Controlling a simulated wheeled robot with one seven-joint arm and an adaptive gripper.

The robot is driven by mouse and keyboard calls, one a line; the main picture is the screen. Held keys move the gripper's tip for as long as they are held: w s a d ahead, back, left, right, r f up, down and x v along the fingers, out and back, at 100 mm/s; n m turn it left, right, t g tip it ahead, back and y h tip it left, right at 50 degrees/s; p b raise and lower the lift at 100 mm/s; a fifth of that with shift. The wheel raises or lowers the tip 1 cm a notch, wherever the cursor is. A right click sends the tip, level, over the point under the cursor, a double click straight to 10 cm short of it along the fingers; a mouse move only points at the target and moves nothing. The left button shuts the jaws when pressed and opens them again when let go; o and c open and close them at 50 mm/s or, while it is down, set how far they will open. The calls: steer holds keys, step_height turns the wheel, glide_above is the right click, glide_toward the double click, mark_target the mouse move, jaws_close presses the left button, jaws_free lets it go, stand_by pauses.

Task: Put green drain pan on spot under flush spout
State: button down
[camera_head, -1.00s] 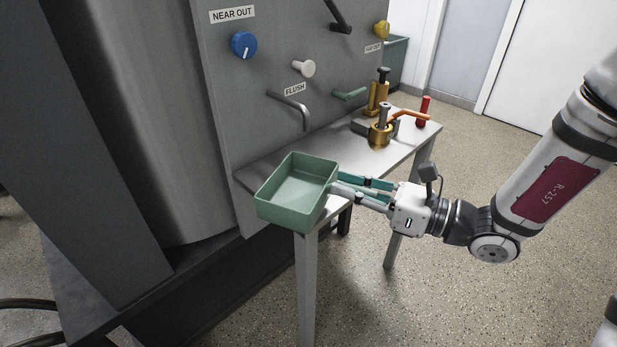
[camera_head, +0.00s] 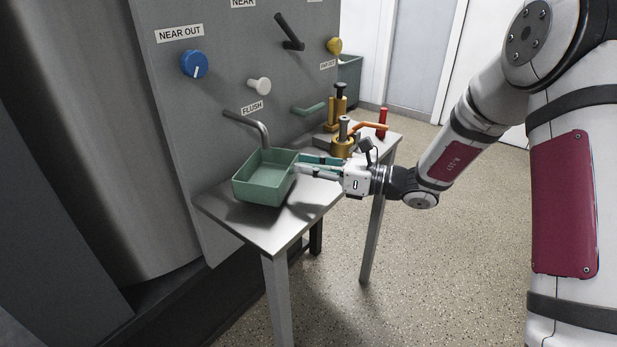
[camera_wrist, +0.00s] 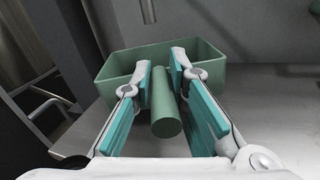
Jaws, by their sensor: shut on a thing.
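The green drain pan (camera_head: 265,187) is an open rectangular tray, roughly level over the steel table, close to the panel. It also shows in the wrist view (camera_wrist: 215,75) with its round handle (camera_wrist: 166,118) between the fingers. My gripper (camera_head: 300,168) is shut on the handle at the pan's right side. The grey flush spout (camera_head: 252,125), under the FLUSH label, bends down at the pan's far rim. Its end (camera_wrist: 148,10) shows above the pan in the wrist view. I cannot tell whether the pan's bottom touches the table. No spot marking is visible; the pan covers that area.
The steel table (camera_head: 240,222) is bare in front of the pan. Brass fittings with an orange lever (camera_head: 370,126) and a red cylinder (camera_head: 382,122) stand at its right end. A green spout (camera_head: 308,109) and knobs project from the panel (camera_head: 225,80).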

step_height(320, 180, down, 2)
steer(key=shift+f, duration=0.15)
steer(key=c, duration=1.6)
jaws_free()
steer(key=shift+o, duration=0.2)
steer(key=shift+d, duration=0.25)
steer(key=p+v, duration=0.1)
steer(key=v, duration=1)
steer(key=shift+s+d, duration=0.25)
